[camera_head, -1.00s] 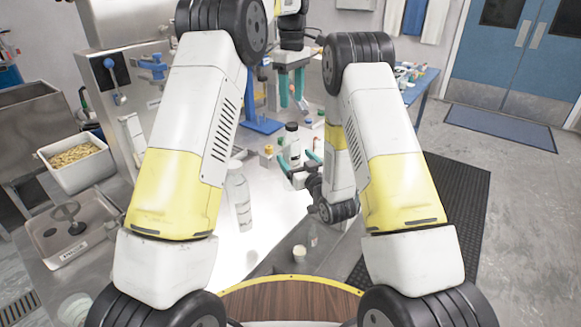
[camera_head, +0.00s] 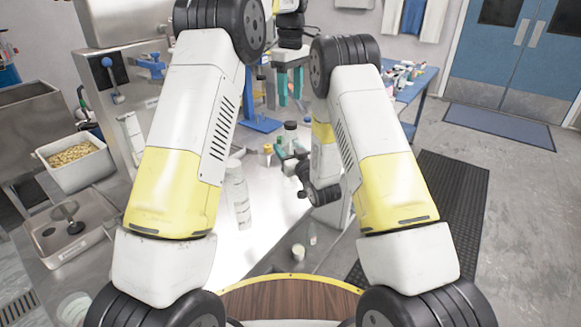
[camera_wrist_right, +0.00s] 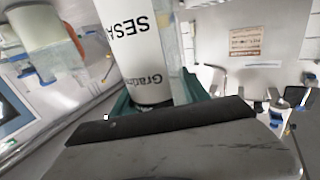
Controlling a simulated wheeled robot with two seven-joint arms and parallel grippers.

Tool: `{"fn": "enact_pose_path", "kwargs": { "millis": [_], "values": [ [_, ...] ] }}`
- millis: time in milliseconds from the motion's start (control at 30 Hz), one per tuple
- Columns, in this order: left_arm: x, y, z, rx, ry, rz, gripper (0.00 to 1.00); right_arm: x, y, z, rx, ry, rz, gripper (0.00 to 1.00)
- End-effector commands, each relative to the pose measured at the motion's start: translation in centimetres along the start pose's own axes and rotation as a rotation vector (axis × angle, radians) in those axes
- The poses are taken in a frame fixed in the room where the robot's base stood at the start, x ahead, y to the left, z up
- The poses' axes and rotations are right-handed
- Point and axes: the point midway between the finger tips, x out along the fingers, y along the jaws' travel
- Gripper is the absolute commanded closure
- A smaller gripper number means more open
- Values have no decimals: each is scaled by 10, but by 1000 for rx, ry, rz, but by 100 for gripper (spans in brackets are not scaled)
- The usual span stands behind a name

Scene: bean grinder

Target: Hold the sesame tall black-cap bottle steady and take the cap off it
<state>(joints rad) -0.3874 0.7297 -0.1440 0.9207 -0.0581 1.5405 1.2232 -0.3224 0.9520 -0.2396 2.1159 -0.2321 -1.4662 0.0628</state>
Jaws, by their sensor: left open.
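The sesame bottle, white with a black cap (camera_head: 290,125), stands upright among small items on the steel table.
A clear bottle (camera_head: 237,195) stands nearer on the steel table (camera_head: 260,210). Small jars (camera_head: 268,150) and a blue stand (camera_head: 262,122) are beside the sesame bottle. A bin of beans (camera_head: 75,160) is at the left. A blue table with items stands behind my right arm.

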Motion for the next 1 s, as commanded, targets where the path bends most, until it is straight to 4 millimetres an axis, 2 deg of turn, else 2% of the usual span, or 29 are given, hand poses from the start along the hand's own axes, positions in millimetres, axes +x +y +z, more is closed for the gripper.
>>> {"fn": "enact_pose_path", "kwargs": {
  "millis": [33, 167, 200, 400, 533, 667, 1000],
  "values": [
    [0, 0, 0, 0, 0, 0, 47, 0, 0, 0, 0, 0, 0, 72],
    [0, 0, 0, 0, 0, 0, 47, 0, 0, 0, 0, 0, 0, 98],
    [0, 0, 0, 0, 0, 0, 47, 0, 0, 0, 0, 0, 0, 100],
    [0, 0, 0, 16, 0, 0, 47, 0, 0, 0, 0, 0, 0, 100],
    [0, 0, 0, 126, 0, 0, 47, 0, 0, 0, 0, 0, 0, 100],
    [0, 0, 0, 356, -1, 0, 47, 0, 0, 0, 0, 0, 0, 100],
    [0, 0, 0, 1126, -1, -1, 47, 0, 0, 0, 0, 0, 0, 100]
  ]
}}
